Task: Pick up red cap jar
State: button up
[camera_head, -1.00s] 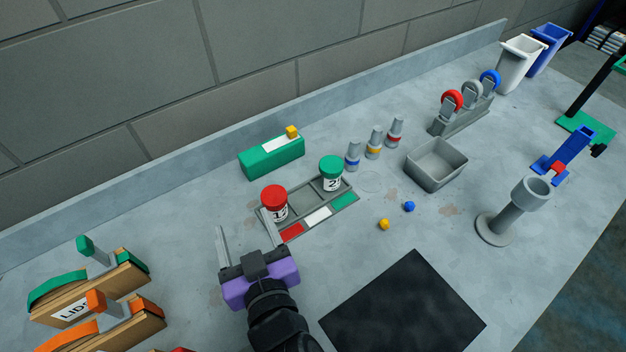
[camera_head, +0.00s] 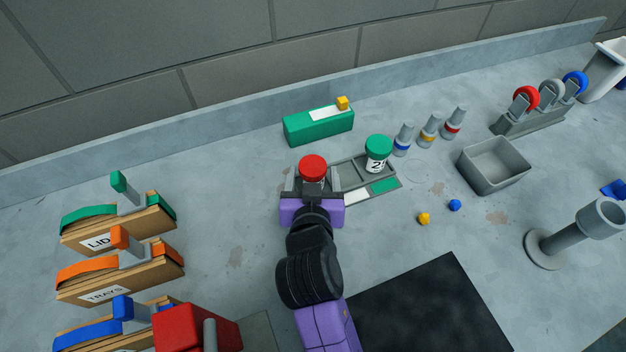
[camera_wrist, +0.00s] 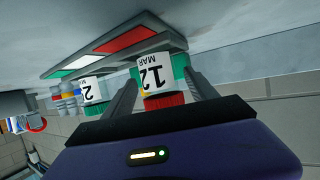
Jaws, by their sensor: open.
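The red cap jar (camera_head: 312,166) stands at the left end of the grey tray (camera_head: 400,183). In the wrist view the red cap jar (camera_wrist: 158,80) shows upside down, with a white label reading 12 MAR. My gripper (camera_head: 312,182) is at the jar, with one finger on each side of it. In the wrist view my gripper (camera_wrist: 160,90) is open, and a gap shows at least on the left side. The jar's lower part is hidden behind my gripper in the head view.
A green cap jar (camera_head: 378,147) stands in the tray just right. A green box (camera_head: 318,126) is behind. Small bottles (camera_head: 429,130) and a grey bin (camera_head: 496,165) are further right. Wooden boxes (camera_head: 120,272) are at left. A black mat (camera_head: 430,310) lies in front.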

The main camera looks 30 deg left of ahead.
jog(key=shift+w+a+f, duration=0.2)
jog(key=shift+w, duration=0.15)
jog(key=c, duration=1.3)
jog(key=shift+r, duration=0.1)
